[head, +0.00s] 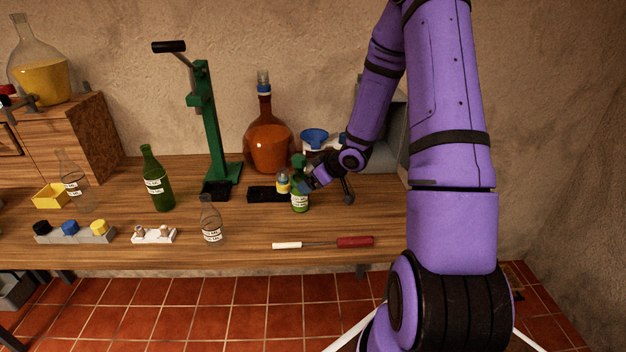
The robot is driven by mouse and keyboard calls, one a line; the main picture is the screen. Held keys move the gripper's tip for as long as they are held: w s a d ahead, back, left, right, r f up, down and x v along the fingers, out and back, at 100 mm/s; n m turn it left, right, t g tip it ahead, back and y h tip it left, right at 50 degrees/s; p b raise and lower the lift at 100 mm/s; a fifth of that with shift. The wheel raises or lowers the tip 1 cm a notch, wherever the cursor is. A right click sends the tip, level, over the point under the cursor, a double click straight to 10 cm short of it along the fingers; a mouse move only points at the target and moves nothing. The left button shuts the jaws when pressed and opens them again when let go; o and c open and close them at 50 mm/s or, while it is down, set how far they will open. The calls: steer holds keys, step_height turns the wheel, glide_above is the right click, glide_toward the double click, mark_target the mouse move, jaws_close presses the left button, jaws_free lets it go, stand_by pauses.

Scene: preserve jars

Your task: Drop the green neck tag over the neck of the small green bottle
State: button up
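The small green bottle (300,204) stands upright on the wooden table, right of the middle, with a white label. My gripper (308,182) is at the bottle's upper right side and covers part of its shoulder. A small green shape (298,161) shows above it at neck height; I cannot tell whether this is the green neck tag or the bottle's top. My fingers are too small and too covered to show whether they are open or shut, or hold anything.
A taller green bottle (157,182), a clear bottle (211,222) and a green lever press (212,130) stand to the left. A red-handled tool (354,242) lies in front.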

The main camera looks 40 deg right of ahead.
steer(key=v, duration=1)
steer(key=shift+s+r, duration=0.25)
steer(key=shift+r, duration=0.05)
steer(key=shift+d+r, duration=0.1)
steer(key=shift+d, duration=0.05)
stand_by(0.4)
steer(key=s+a+r+m+h, duration=0.1)
steer(key=s+a+r+h, duration=0.2)
steer(key=r, duration=0.6)
steer(key=s+a+r+m+h, duration=0.15)
steer(key=r+h, duration=0.25)
steer(key=r, duration=0.4)
steer(key=s+a+r+m+g+y, duration=0.1)
steer(key=s+a+r+y, duration=0.1)
steer(key=s+a, duration=0.5)
steer(key=s+a+r+g+y, duration=0.1)
steer(key=s+a+r+g, duration=0.1)
steer(key=s+a+r, duration=0.3)
steer(key=s+a, duration=0.3)
steer(key=s, duration=0.3)
steer(key=shift+a+r+m+y, duration=0.2)
steer(key=shift+a+m+y, duration=0.05)
steer(key=shift+m+y, duration=0.15)
